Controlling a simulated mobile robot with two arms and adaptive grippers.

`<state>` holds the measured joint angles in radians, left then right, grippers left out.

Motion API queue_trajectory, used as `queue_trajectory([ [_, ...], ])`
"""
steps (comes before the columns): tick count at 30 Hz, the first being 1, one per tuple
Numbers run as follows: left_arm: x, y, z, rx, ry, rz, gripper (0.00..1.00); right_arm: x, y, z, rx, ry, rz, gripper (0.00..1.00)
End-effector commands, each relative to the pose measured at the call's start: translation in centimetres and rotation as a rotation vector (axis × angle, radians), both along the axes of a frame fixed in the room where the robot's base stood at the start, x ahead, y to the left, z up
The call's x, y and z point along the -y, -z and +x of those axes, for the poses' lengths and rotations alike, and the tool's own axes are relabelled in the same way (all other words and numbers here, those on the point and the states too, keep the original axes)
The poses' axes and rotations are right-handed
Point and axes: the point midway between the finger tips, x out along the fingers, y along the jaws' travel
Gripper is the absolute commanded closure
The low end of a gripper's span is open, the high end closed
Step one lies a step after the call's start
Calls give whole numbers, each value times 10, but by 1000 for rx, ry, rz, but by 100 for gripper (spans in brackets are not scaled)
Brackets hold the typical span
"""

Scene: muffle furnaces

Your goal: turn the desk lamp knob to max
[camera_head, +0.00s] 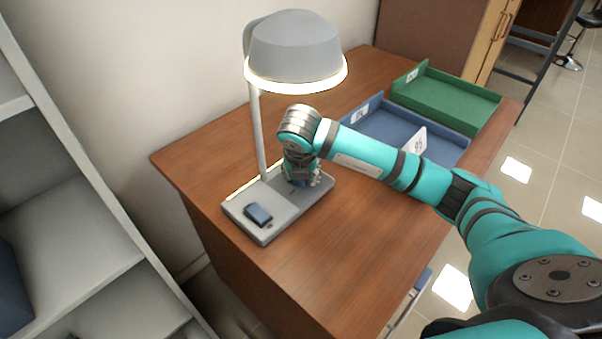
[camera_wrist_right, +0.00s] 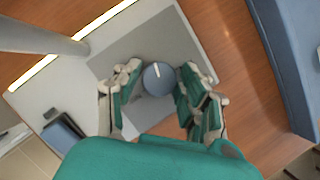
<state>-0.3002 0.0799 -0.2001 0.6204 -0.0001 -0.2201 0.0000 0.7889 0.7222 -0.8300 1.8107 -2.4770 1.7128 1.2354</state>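The desk lamp (camera_head: 295,48) stands lit on the wooden desk, with a grey shade, a thin post and a flat base (camera_head: 268,229). Its round blue-grey knob (camera_wrist_right: 158,79) shows in the right wrist view, with a white mark near its top edge, leaning slightly left of straight up. My right gripper (camera_head: 301,184) points down over the lamp base and mostly hides the knob in the head view. In the right wrist view its two fingers (camera_wrist_right: 158,82) stand on either side of the knob, very close to its edge. Firm contact cannot be made out. My left gripper is not in view.
A small dark blue block-like item (camera_head: 258,215) sits on the front of the lamp base. A blue tray (camera_head: 372,127) and a green tray (camera_head: 440,92) lie behind my right arm. Grey shelves (camera_head: 75,228) stand left of the desk (camera_head: 330,262); the desk's front is clear.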

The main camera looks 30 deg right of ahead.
Motion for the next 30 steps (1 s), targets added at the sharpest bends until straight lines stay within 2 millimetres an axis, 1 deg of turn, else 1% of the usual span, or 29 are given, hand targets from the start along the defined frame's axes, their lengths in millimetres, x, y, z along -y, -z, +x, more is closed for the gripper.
queue_trajectory([
  [1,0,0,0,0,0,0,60,0,0,0,0,0,0,49],
  [3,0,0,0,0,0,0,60,0,0,0,0,-1,0,41],
  [10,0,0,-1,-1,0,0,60,0,1,-1,-1,-2,0,41],
  [13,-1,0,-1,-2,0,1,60,-1,-4,-1,-1,-2,1,41],
  [17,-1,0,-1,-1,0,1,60,-4,-20,-7,3,-4,0,41],
  [24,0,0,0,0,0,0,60,-12,-56,-20,1,-3,0,41],
  [27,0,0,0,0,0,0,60,-13,-65,-23,1,-1,0,41],
  [30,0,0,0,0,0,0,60,-14,-69,-25,-1,-1,1,41],
])
